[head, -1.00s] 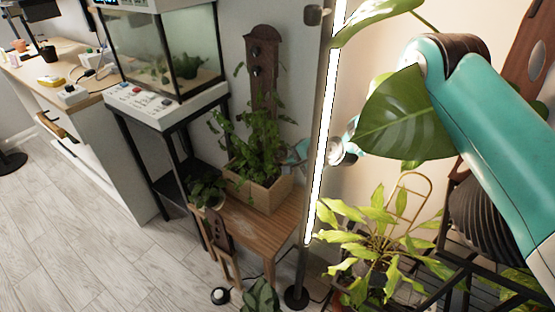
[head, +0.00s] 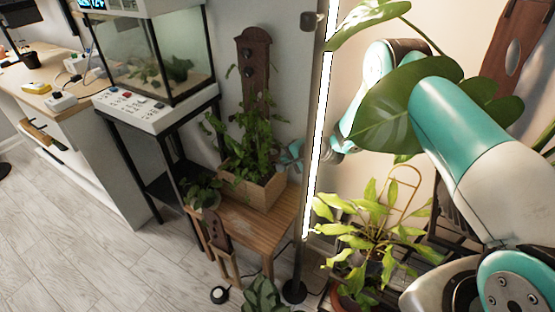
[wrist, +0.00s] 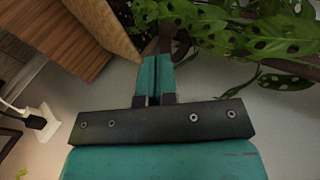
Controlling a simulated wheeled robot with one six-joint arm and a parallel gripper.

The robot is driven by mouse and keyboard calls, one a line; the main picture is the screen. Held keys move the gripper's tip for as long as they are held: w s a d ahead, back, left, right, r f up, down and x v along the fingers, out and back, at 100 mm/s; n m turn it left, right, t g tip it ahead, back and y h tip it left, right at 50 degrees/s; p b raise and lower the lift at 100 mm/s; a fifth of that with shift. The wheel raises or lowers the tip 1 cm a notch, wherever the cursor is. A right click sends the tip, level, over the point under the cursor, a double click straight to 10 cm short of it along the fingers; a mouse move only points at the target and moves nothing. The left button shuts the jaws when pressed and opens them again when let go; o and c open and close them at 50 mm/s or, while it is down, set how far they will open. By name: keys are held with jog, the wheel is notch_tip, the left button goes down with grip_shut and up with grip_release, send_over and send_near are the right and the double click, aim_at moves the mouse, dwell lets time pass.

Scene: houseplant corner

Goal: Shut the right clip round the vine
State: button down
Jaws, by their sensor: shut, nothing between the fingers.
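The vine (head: 248,140) is a leafy green climber in a wooden planter box (head: 262,190), growing up a dark brown board (head: 254,50). Its holed leaves also fill the upper right of the wrist view (wrist: 260,38). Small dark round fittings (head: 249,57) sit on the board. I cannot make out the right clip in either view; leaves may hide it. My gripper (head: 290,157) is to the right of the planter, partly behind the bright light pole. In the wrist view its teal fingers (wrist: 155,72) are together and empty, close to the planter and leaves.
A lit pole (head: 318,130) stands in front of my arm. A big-leafed plant (head: 405,100) overlaps the arm, and a yellow-green potted plant (head: 370,225) stands below. A small plant (head: 203,192) shares the wooden bench (head: 245,230). A plugged cable (wrist: 32,120) shows in the wrist view.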

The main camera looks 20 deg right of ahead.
jog(key=shift+x, duration=2.5)
jog(key=shift+a+f+b, duration=0.2)
jog(key=shift+a+b, duration=0.9)
jog(key=shift+a, duration=0.05)
jog(key=shift+r, duration=0.2)
